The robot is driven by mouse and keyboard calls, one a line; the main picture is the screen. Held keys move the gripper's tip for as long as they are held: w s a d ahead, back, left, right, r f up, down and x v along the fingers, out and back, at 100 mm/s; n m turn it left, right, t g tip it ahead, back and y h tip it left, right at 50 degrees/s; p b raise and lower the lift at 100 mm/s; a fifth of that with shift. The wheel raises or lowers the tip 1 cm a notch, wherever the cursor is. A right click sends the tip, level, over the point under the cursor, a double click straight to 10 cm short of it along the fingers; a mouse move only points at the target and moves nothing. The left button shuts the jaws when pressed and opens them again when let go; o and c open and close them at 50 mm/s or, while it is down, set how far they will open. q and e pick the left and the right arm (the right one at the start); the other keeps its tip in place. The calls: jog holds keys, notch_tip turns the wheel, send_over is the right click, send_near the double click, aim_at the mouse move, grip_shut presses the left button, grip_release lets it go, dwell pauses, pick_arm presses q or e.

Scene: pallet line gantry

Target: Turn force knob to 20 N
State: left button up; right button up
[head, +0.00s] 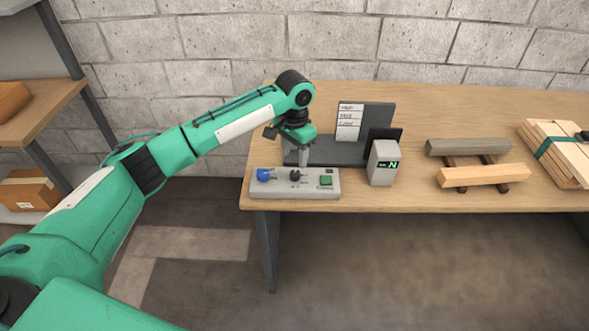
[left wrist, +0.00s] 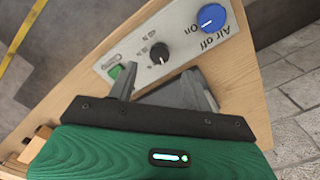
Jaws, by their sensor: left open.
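The grey control panel (head: 310,191) lies at the table's front left edge. It carries a blue knob (head: 263,174), a small black knob (head: 295,175) and a green button (head: 325,181). In the left wrist view the blue knob (left wrist: 211,17) is marked "Air off" and "On"; the black knob (left wrist: 159,52) has small marks I cannot read. My left gripper (head: 293,160) points down over the panel near the black knob. In the left wrist view its open fingers (left wrist: 163,73) frame the black knob from below, with nothing between them. My right gripper is out of view.
A dark stand with a label card (head: 349,122) is behind. Wooden blocks (head: 483,175) and strapped boards (head: 560,155) lie to the right. A shelf (head: 50,113) stands at left.

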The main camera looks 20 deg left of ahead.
aim_at(294, 173)
pick_arm(q)
notch_tip(294, 173, down, 6)
jog(key=shift+r, duration=0.1)
jog(key=shift+f, duration=0.5)
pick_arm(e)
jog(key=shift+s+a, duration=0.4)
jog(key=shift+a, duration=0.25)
